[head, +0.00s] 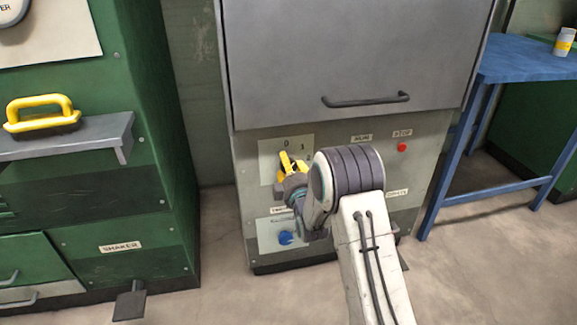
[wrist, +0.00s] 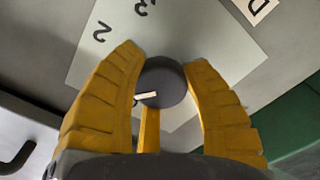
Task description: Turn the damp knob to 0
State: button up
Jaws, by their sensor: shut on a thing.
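The damp knob (wrist: 165,78) is a dark round knob with a white pointer mark, on a pale dial plate (wrist: 225,55). My gripper (wrist: 166,85) has its yellow fingers shut on it, one on each side. In the wrist view the pointer mark points left, towards one finger; I cannot tell which number it meets. The numerals 2 and 3 show there at upper left. In the head view my gripper (head: 290,163) covers the knob, and the numerals 0 and 1 show above it on the plate (head: 267,150).
The grey machine (head: 345,165) also carries a blue knob (head: 285,238) below and a red stop button (head: 402,147) to the right. A handled door (head: 350,60) is above. A green shaker cabinet (head: 150,235) stands left, a blue table (head: 520,62) right.

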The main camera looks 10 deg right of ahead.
jog(key=n, duration=0.4)
jog(key=shift+d+f, duration=0.1)
jog(key=shift+f, duration=0.1)
jog(key=shift+n, duration=1.7)
jog(key=shift+r, duration=0.1)
jog(key=shift+d, duration=0.1)
jog(key=o, duration=1.2)
jog(key=shift+r, duration=0.1)
jog(key=shift+s, duration=0.1)
jog(key=shift+s, duration=0.25)
jog(key=s, duration=1.1)
jog(key=shift+s, duration=0.15)
